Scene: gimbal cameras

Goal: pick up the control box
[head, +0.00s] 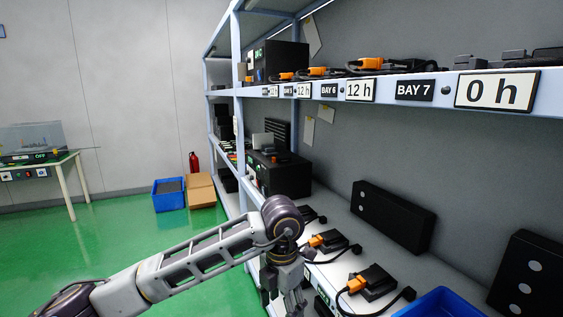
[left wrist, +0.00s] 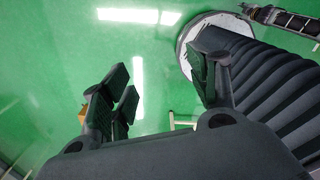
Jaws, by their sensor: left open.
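Several dark boxes are in the head view, and I cannot tell which is the control box. A large black box (head: 290,178) stands on the lower shelf at the far end. Another black box (head: 283,60) stands on the upper shelf. Two black panels with grey dots, one nearer (head: 525,270) and one farther (head: 394,217), lean at the back of the lower shelf. My left gripper (head: 285,300) hangs down at the front edge of that shelf, partly cut off by the frame. In the left wrist view my left gripper (left wrist: 160,88) is open and empty above green floor. My right gripper is not in view.
Small black units with orange connectors (head: 355,284) and cables line the lower shelf. A blue bin (head: 440,303) sits at its near end. The rack's blue-grey post (head: 240,130) and upper shelf edge (head: 425,90) are close by. Green floor (head: 150,245) lies free at left.

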